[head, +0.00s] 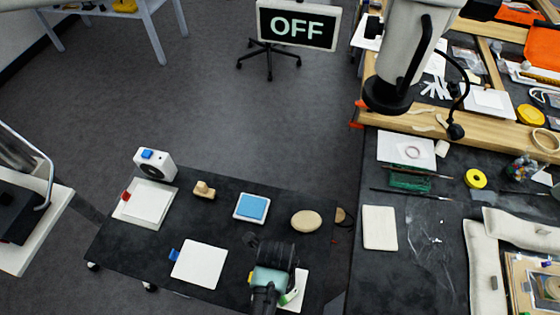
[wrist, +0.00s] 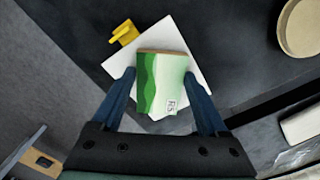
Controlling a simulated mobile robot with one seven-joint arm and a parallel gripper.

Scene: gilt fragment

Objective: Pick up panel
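A small panel with wavy green bands and a white side with a small dark mark (wrist: 162,85) lies over a white square board in the wrist view. In the head view only a green and white edge of it (head: 290,297) shows beside my gripper, which hides the rest. My gripper (wrist: 160,72) is over the panel, with one blue finger on each side of it. The fingers are wide apart and the tips are close to the panel's side edges; I cannot tell whether they touch it.
The white board (wrist: 200,65) has a yellow clip (wrist: 124,33) at its corner. The dark table (head: 222,215) also holds a round beige disc (head: 306,221), a blue-faced tile (head: 252,207), another white board (head: 200,264) and a white device (head: 154,163). A cluttered workbench (head: 425,225) stands to the right.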

